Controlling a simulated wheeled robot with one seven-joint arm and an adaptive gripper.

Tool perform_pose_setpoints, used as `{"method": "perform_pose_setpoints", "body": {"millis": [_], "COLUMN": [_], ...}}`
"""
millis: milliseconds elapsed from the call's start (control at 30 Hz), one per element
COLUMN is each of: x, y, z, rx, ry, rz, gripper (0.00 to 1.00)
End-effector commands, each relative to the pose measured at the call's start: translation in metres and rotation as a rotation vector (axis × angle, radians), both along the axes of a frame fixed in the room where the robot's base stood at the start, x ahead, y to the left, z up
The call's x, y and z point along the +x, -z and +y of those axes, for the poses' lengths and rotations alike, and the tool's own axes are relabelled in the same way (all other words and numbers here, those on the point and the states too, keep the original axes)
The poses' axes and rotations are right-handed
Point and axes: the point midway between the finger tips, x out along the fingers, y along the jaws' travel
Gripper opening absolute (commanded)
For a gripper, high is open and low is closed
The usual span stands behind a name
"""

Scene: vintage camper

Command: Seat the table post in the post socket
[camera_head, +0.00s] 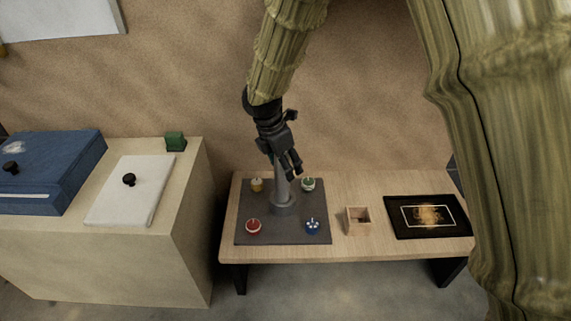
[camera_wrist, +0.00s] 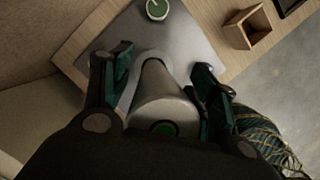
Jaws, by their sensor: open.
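The grey table post (camera_head: 281,185) stands about upright at the middle of a dark square plate. Its lower end is in a round grey collar, the post socket (camera_head: 284,207); I cannot tell how deep it sits. My gripper (camera_head: 289,168) is at the post's upper part, pointing down. In the wrist view the post (camera_wrist: 160,92) lies between the two fingers of my gripper (camera_wrist: 163,68), which are open with gaps beside it. A green round mark (camera_wrist: 164,129) shows at the post's near end. The collar also shows around its far end (camera_wrist: 153,55).
The dark plate (camera_head: 248,210) bears red, blue, green and yellow round knobs near its corners. On the wooden table (camera_head: 350,250) are a small open wooden box (camera_head: 358,221) and a black framed picture (camera_head: 427,216). A cabinet (camera_head: 120,262) stands left, with a blue case (camera_head: 50,165).

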Motion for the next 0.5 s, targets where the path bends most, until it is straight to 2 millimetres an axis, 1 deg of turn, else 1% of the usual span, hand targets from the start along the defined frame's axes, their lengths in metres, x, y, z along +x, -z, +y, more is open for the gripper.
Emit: {"method": "perform_pose_setpoints", "body": {"millis": [33,167,300,500], "x": [-0.001,-0.004,-0.008,-0.013], "y": [-0.011,-0.032,-0.058,-0.09], "z": [0.002,0.006,0.012,0.019], "rx": [0.001,-0.001,0.001,0.0], "ry": [-0.001,0.0,0.0,0.0], "rz": [-0.002,-0.001,-0.001,0.0], "gripper": [0.59,0.59,0.59,0.59]}}
